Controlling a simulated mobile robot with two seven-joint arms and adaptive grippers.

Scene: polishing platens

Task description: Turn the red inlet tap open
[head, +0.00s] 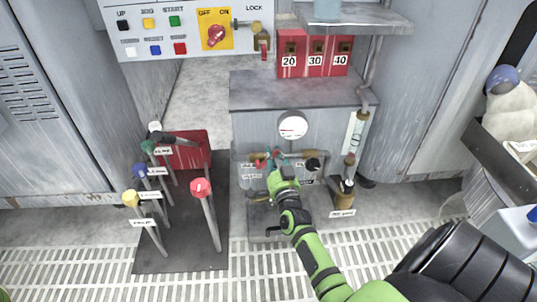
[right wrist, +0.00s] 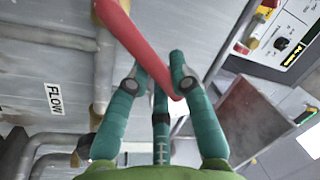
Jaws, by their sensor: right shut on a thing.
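The red inlet tap shows in the right wrist view as a long red lever (right wrist: 140,45) slanting down from the top edge to between my fingers. My right gripper (right wrist: 165,90) has its teal fingers shut on the lever's lower end. In the head view my right gripper (head: 273,163) is at the pipework on the front of the grey cabinet, below the round gauge (head: 293,125). There the fingers hide most of the tap, with only small red bits showing. My left gripper is not in view.
Several levers with coloured knobs, including a red one (head: 201,187), stand on a dark plate left of my right arm. A brass-coloured bottle (head: 344,192) stands right of the pipework. A control panel (head: 186,30) and red numbered boxes (head: 314,54) are behind. The grated floor is clear in front.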

